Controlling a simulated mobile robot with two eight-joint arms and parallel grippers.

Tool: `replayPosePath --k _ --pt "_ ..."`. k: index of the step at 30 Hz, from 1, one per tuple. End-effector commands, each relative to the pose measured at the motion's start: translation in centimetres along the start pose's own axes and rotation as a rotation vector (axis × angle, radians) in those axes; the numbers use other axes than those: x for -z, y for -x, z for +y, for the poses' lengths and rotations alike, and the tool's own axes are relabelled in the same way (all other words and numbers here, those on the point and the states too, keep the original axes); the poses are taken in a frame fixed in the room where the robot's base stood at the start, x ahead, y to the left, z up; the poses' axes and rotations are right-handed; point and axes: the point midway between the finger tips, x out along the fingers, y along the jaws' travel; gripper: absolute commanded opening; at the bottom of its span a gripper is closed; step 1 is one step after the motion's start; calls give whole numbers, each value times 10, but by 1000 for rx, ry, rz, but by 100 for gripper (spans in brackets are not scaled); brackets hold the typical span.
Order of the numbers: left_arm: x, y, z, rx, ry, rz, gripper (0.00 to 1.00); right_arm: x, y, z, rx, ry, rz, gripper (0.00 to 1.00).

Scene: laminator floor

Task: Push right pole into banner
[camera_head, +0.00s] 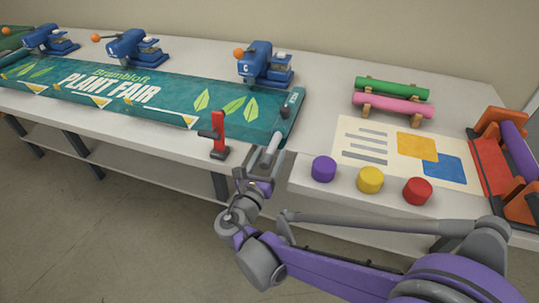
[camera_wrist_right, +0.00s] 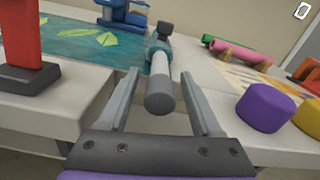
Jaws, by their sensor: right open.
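The teal banner (camera_head: 165,100) with "Brambloft PLANT FAIR" lettering lies flat on the long table. Its right edge is a teal sleeve (camera_head: 291,112). The right pole (camera_head: 272,146) is pale with a grey end and sticks out of the sleeve's near end. In the right wrist view the pole (camera_wrist_right: 159,85) points toward me, its rear end between the fingers. My right gripper (camera_head: 266,162) is open at the table's front edge, with one finger on each side of the pole's end. The fingers look apart from the pole. My left gripper is not in view.
A red upright clamp (camera_head: 219,135) stands left of the pole. Blue presses (camera_head: 265,66) line the back. Purple (camera_head: 324,169), yellow (camera_head: 370,179) and red (camera_head: 417,190) buttons sit right of my gripper. Green (camera_head: 392,88) and pink (camera_head: 393,105) rolls lie behind.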

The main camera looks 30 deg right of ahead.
Motion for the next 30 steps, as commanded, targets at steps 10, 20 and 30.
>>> replayPosePath --k 10,20,30 --pt "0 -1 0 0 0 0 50 0 -10 0 0 0 0 66" --pt "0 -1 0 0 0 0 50 0 -10 0 0 -1 0 19" --pt "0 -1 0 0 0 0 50 0 -9 0 0 -1 0 0"
